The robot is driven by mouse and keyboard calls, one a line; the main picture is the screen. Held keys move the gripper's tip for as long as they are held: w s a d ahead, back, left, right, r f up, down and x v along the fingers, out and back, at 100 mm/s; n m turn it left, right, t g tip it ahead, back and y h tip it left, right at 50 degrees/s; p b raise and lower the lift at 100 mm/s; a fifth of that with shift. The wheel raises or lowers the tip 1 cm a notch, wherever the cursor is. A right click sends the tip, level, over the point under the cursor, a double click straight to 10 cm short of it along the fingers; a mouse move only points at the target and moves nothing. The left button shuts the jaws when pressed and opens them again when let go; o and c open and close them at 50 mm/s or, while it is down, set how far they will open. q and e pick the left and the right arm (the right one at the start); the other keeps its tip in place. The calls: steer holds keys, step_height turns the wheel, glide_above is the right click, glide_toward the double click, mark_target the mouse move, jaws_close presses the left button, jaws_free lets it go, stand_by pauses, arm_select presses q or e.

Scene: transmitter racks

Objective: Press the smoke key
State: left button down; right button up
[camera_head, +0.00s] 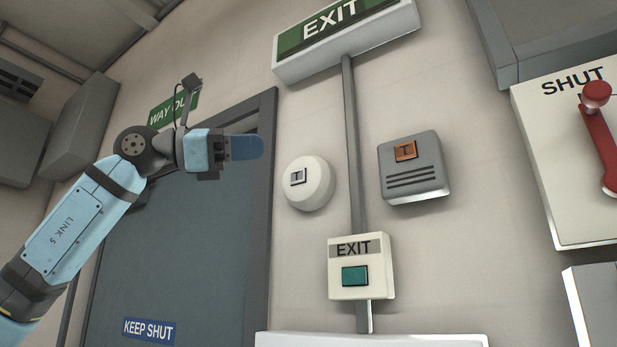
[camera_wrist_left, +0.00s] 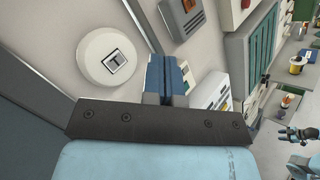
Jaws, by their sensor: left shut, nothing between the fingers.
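The round white unit (camera_head: 307,184) on the wall, right of the door frame, bears a small square grey key (camera_head: 298,177). I take this to be the smoke key; no label on it is readable. My left gripper (camera_head: 260,147) is shut and empty, up and left of the round unit in the head view, with clear space in the picture between its blue fingers and the key. In the left wrist view the round unit shows (camera_wrist_left: 108,63) with its key (camera_wrist_left: 115,62), left of my shut fingers (camera_wrist_left: 167,65). Part of my right arm shows small at the lower right there; its fingers are unclear.
A grey box with an orange key (camera_head: 405,150) is right of a vertical conduit (camera_head: 353,140). Below is an EXIT box with a green button (camera_head: 355,275). A lit EXIT sign (camera_head: 340,35) hangs above. A dark door (camera_head: 180,240) is left.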

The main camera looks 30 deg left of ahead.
mark_target(298, 177)
arm_select(q)
steer(key=w+p, duration=0.2)
steer(key=w, duration=0.6)
steer(key=shift+w+d+p, duration=0.2)
steer(key=shift+w+p, duration=0.15)
steer(key=shift+p, duration=0.05)
arm_select(e)
steer(key=shift+a+r, duration=0.1)
steer(key=shift+r, duration=1.3)
arm_select(q)
steer(key=shift+w, duration=0.15)
arm_select(e)
steer(key=shift+r, duration=0.1)
stand_by(0.5)
arm_select(q)
steer(key=shift+w, duration=0.3)
